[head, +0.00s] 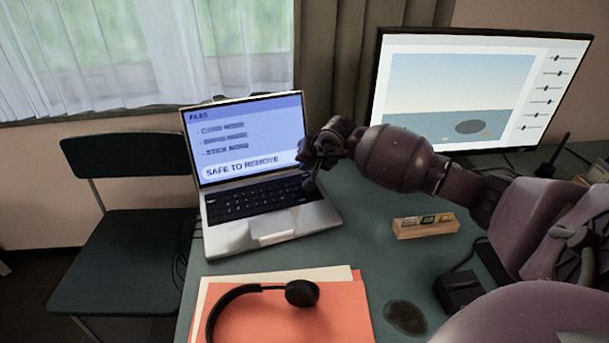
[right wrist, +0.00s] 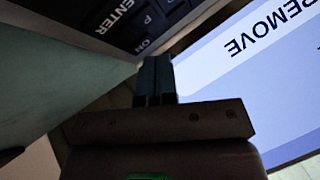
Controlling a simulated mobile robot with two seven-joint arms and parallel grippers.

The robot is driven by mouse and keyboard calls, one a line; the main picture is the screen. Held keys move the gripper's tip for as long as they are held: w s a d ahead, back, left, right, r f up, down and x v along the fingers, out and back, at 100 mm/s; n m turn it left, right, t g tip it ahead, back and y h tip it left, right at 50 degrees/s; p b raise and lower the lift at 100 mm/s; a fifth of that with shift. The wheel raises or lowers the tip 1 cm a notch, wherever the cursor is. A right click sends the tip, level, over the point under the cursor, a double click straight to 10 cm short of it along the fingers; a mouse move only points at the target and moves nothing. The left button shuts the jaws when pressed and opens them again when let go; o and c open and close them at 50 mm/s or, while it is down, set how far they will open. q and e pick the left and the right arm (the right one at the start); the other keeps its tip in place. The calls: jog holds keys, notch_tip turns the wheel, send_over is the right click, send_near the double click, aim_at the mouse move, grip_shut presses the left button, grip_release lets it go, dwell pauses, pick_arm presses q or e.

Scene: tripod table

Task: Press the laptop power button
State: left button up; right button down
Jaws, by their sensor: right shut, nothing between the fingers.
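The open laptop (head: 226,236) stands on the desk, its lit screen reading "SAFE TO REMOVE". My right gripper (head: 311,186) is shut and empty, with its fingertips pointing down at the right end of the keyboard, near the screen's lower right corner. In the right wrist view the shut fingertips (right wrist: 155,82) are close to a key marked "ON" (right wrist: 146,43), with the "ENTER" key (right wrist: 115,15) beyond. I cannot tell whether the fingertips touch the laptop. The "ON" key is too small to make out in the head view. My left gripper is not in view.
A monitor (head: 450,90) stands at the back right of the desk. A wooden block with small cards (head: 425,227) lies right of the laptop. Headphones (head: 300,293) rest on orange folders (head: 345,315) in front. A dark chair (head: 120,255) is at the left.

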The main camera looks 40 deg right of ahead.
aim_at(306, 174)
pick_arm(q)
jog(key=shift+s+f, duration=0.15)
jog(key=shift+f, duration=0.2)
pick_arm(e)
jog(key=shift+f, duration=0.4)
jog(key=shift+r, duration=0.2)
dwell(0.3)
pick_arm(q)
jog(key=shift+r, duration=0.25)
pick_arm(e)
jog(key=shift+r, duration=0.6)
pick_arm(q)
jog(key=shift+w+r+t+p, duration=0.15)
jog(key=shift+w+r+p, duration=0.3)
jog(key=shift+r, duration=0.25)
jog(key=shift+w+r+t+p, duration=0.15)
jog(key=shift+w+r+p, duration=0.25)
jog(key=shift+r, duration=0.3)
pick_arm(e)
notch_tip(306, 174, up, 6)
